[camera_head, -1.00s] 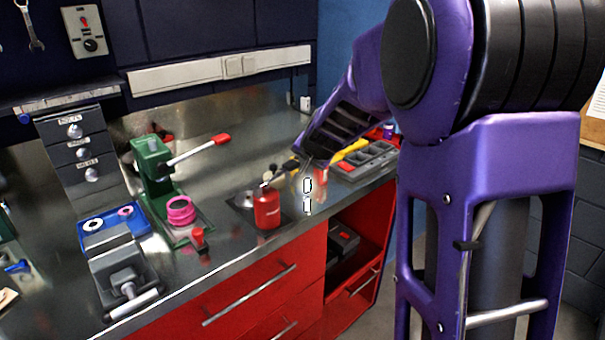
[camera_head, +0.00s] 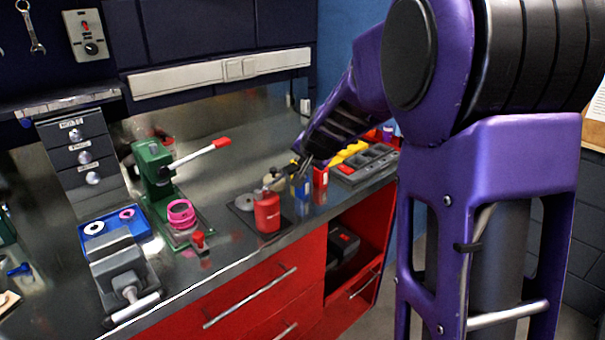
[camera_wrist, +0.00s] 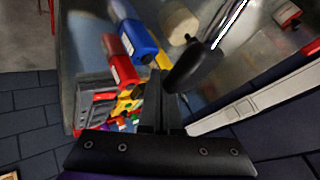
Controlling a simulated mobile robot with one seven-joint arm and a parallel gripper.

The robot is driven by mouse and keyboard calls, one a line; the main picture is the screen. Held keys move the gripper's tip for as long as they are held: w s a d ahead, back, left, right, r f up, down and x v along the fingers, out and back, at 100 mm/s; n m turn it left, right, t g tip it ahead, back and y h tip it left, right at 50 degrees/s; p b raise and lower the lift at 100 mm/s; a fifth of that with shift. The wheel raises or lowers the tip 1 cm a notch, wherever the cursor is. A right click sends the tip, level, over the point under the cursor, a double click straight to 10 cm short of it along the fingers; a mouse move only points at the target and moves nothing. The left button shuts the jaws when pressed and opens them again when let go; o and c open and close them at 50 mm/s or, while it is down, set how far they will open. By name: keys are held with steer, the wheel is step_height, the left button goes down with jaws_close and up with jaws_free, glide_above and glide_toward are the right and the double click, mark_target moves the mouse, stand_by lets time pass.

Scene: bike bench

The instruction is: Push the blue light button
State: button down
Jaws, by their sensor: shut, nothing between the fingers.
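A small blue round part (camera_head: 24,122) sits on the front of the shelf at the far left of the head view. It is too small to tell for certain that it is the light button. The blue part does not show in the wrist view.
A red can (camera_head: 267,212), a blue container (camera_head: 301,186) and a red container (camera_head: 320,178) stand near my gripper. A green press (camera_head: 155,170) with a raised lever, a vise (camera_head: 120,270) and a blue tray (camera_head: 140,222) occupy the left bench.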

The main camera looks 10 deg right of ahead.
step_height(320, 180, up, 6)
steer(key=p, duration=0.5)
stand_by(0.4)
